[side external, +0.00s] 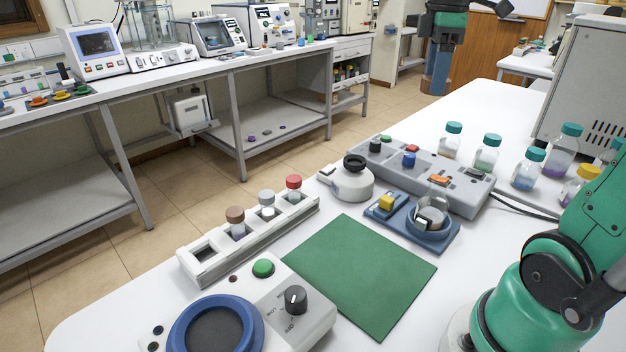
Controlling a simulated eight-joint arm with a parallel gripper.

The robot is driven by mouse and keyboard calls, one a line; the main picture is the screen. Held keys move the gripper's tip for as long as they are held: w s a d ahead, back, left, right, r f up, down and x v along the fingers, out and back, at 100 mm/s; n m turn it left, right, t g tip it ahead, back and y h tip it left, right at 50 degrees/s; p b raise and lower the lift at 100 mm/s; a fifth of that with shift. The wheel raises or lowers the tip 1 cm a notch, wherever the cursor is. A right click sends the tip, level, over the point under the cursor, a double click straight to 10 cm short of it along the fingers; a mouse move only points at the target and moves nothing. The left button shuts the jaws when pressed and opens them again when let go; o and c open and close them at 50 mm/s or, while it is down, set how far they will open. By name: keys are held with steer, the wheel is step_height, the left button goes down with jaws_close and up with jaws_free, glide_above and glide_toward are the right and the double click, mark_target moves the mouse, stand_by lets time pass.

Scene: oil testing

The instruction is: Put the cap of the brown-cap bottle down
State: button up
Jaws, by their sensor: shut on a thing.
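A bottle with a brown cap (235,214) stands upright in the white rack (207,271) left of the green mat. The brown cap sits on top of this bottle. My green arm fills the lower right corner, but my gripper is outside the picture. Whatever it holds is hidden from this view.
Bottles with a grey cap (266,196) and a red cap (294,182) share the rack. The green mat (359,275) is bare. A blue-ringed device (215,330), a white burner-like vessel (352,184) and a blue tray (440,244) surround it. Teal-capped bottles (488,154) stand at right.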

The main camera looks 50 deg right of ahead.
glide_above(349, 237)
step_height(349, 237, down, 6)
steer(key=f, duration=0.1)
step_height(349, 237, down, 16)
steer(key=shift+r, duration=0.25)
steer(key=shift+f, duration=1.95)
steer(key=shift+f, duration=0.15)
steer(key=o, duration=1.2)
